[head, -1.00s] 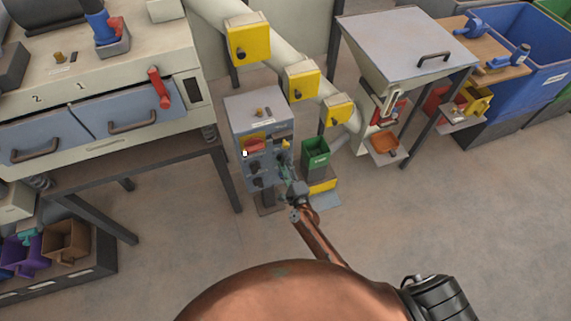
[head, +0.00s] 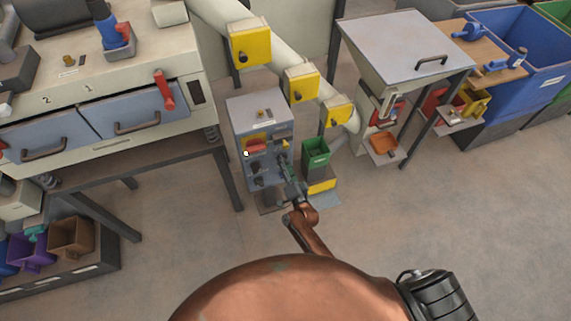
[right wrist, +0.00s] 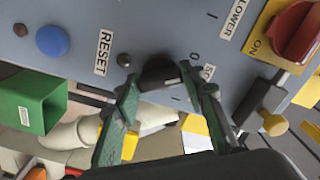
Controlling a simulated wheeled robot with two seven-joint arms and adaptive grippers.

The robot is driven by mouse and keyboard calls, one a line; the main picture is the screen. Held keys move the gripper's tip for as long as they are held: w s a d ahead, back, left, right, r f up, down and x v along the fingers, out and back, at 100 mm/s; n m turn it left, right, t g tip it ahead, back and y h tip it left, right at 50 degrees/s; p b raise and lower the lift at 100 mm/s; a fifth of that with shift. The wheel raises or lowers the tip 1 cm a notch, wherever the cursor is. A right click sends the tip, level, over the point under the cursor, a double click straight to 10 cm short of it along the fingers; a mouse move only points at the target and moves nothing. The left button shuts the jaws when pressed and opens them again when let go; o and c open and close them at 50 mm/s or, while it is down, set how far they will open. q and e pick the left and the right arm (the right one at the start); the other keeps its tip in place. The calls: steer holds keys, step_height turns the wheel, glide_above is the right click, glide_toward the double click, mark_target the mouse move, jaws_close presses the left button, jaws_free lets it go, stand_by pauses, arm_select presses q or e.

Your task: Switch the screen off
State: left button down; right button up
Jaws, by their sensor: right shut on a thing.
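The grey control cabinet (head: 262,107) stands at the middle of the head view. My right gripper (head: 283,160) reaches up to the right side of its front panel. In the right wrist view my right gripper (right wrist: 165,88) has its green fingers on either side of a black rotary knob (right wrist: 160,72), shut on it. A white line marks the knob. A "0" and a label that seems to begin "SC" sit beside it, the label partly hidden by a finger. My left gripper is not in view.
On the same panel are a large red switch (right wrist: 297,31) labelled ON, a yellow-tipped lever (right wrist: 273,122), a blue button (right wrist: 53,41) and a RESET label (right wrist: 103,53). A green bin (head: 316,153) stands just right of the cabinet. The floor in front is clear.

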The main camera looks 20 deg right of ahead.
steer(key=shift+n, duration=0.5)
steer(key=o, duration=1.2)
steer(key=shift+c, duration=0.2)
steer(key=s, duration=1.2)
steer(key=shift+d, duration=0.2)
